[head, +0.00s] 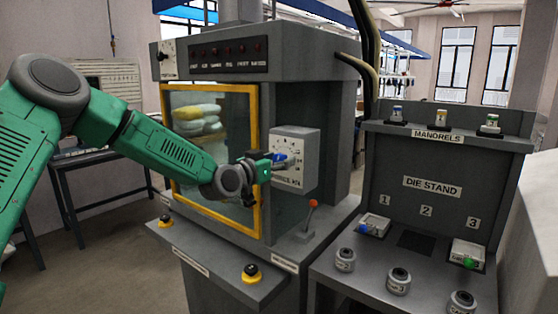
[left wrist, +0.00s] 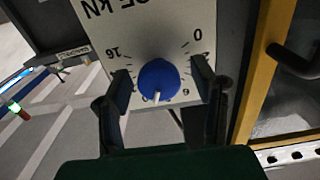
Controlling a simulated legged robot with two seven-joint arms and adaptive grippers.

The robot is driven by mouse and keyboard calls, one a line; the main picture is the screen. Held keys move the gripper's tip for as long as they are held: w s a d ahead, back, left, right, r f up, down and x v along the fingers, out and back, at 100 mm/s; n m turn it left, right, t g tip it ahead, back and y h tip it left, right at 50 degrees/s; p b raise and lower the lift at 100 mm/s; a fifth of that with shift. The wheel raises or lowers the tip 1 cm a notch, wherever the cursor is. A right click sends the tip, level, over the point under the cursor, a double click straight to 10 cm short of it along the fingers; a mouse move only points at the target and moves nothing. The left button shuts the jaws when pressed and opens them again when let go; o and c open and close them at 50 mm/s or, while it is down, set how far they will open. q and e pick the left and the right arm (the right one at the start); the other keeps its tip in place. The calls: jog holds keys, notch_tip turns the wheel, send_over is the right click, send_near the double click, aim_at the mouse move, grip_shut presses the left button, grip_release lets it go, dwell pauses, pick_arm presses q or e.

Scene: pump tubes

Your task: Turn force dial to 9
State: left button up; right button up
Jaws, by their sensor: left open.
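The force dial is a blue knob on a white plate. The knob (left wrist: 158,80) sits in the middle of the left wrist view, where the plate (left wrist: 140,30) appears upside down with 0 at right and 16 at left. The knob's pale pointer points down in that view, slightly left. My left gripper (left wrist: 163,85) is open, with one finger on each side of the knob; I cannot tell whether they touch it. In the head view, my left gripper (head: 270,168) is at the knob (head: 281,159) on the plate (head: 299,145). My right gripper is not in view.
A yellow-framed window (head: 256,160) is just left of the plate. A lever with a red knob (head: 313,203) stands below it. The die stand (head: 428,186) with mandrels is at right. Black buttons on yellow bases (head: 251,272) sit on the front ledge.

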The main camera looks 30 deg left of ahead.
pick_arm(q)
jog(key=shift+d, duration=0.1)
grip_shut()
jog(key=shift+n+b, duration=0.4)
jog(key=shift+n, duration=0.5)
grip_release()
jog(key=shift+a, duration=0.2)
